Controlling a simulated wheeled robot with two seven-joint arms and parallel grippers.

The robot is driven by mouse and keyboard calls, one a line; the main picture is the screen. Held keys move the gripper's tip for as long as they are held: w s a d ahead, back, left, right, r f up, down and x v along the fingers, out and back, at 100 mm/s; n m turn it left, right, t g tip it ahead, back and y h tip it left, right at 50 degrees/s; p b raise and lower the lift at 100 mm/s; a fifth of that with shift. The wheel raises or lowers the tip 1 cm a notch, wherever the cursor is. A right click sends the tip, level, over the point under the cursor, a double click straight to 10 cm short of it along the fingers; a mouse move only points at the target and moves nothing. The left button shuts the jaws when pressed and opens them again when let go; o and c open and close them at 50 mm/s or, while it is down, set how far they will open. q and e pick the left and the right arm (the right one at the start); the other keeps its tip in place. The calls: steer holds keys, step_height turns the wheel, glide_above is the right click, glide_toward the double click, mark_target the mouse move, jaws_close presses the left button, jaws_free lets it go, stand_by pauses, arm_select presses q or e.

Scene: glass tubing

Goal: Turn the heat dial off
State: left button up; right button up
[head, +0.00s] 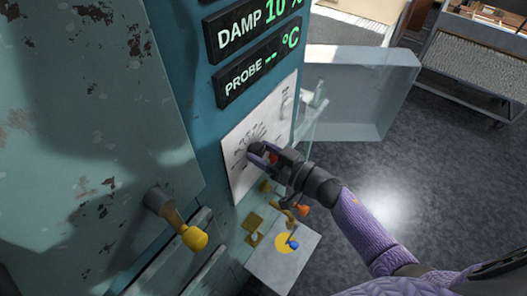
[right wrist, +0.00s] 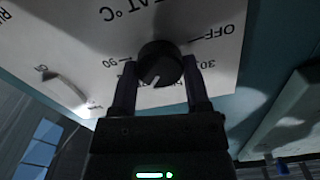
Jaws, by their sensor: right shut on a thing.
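The heat dial (right wrist: 160,62) is a round black knob on a white printed panel (head: 237,137). In the right wrist view the panel is upside down, with OFF printed to the upper right of the dial, 30 to its right and 90 to its left. The dial's white pointer line points down in that view, toward my gripper and away from OFF. My right gripper (right wrist: 160,78) is shut on the dial, one finger on each side. In the head view my right gripper (head: 262,153) covers much of the dial. My left gripper is not in view.
Damp (head: 252,30) and probe (head: 258,66) displays sit above the panel. A yellow-tipped handle (head: 193,238) sticks out from the cabinet at the lower left. Small yellow and orange parts and a white shelf (head: 285,262) lie below the panel. Open floor is to the right.

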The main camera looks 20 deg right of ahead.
steer(key=c, duration=0.3)
steer(key=shift+c, duration=0.2)
